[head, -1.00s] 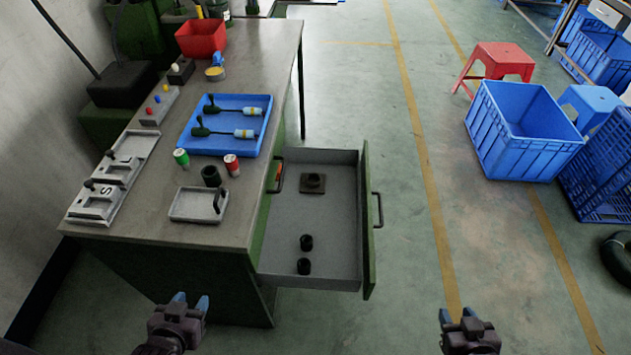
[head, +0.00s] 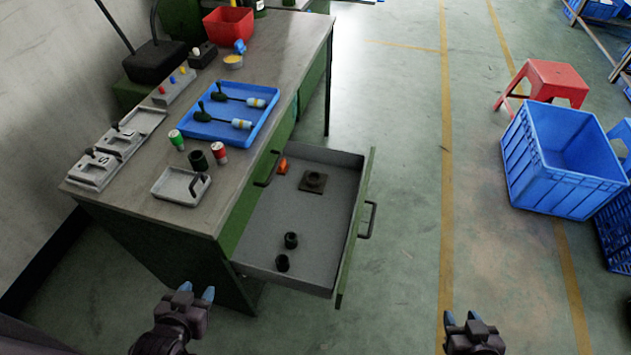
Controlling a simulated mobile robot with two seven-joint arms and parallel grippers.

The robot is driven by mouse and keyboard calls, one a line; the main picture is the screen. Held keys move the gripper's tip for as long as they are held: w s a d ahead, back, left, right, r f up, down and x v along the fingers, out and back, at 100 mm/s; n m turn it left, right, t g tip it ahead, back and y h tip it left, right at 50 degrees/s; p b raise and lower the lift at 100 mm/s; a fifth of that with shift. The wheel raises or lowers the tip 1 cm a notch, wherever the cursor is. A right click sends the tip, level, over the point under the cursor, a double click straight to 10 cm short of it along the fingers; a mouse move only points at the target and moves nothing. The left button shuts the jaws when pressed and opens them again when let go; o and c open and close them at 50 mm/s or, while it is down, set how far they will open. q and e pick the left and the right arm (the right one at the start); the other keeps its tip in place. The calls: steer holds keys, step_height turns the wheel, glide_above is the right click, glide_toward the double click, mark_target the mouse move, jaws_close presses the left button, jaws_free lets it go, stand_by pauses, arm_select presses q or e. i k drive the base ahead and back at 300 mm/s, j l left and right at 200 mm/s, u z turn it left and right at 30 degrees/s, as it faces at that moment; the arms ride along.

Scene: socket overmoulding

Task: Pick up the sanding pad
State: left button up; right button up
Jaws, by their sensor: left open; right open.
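The open drawer (head: 268,230) of the bench holds a dark square piece with a round raised centre (head: 313,181), which may be the sanding pad. A small orange item (head: 282,166) lies by the drawer's inner back wall; I cannot tell which of these is the pad. Two black cylindrical pieces (head: 291,240) are near the drawer's front-left end. My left gripper (head: 197,293) is open and empty, in front of the bench and apart from the drawer. My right gripper (head: 460,320) is open and empty over the floor, right of the drawer.
The bench (head: 262,65) carries a blue tray (head: 216,132) with two tools, a small grey tray (head: 178,187), cans and a red bin (head: 229,24). A blue crate (head: 560,165) and a red stool (head: 556,75) stand at right. Floor between is clear.

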mark_target(283, 168)
steer(key=l+u, duration=0.3)
steer(key=l, duration=0.55)
steer(key=l+u, duration=0.3)
steer(key=l, duration=0.6)
steer(key=l+u, duration=0.35)
steer(key=l, duration=0.5)
steer(key=l+u, duration=0.35)
steer(key=l, duration=0.5)
steer(key=i+l+u, duration=0.25)
steer(key=l, duration=0.3)
steer(key=i+l+u, duration=0.1)
steer(key=l, duration=0.2)
steer(key=i+l+u, duration=0.25)
steer(key=l, duration=0.15)
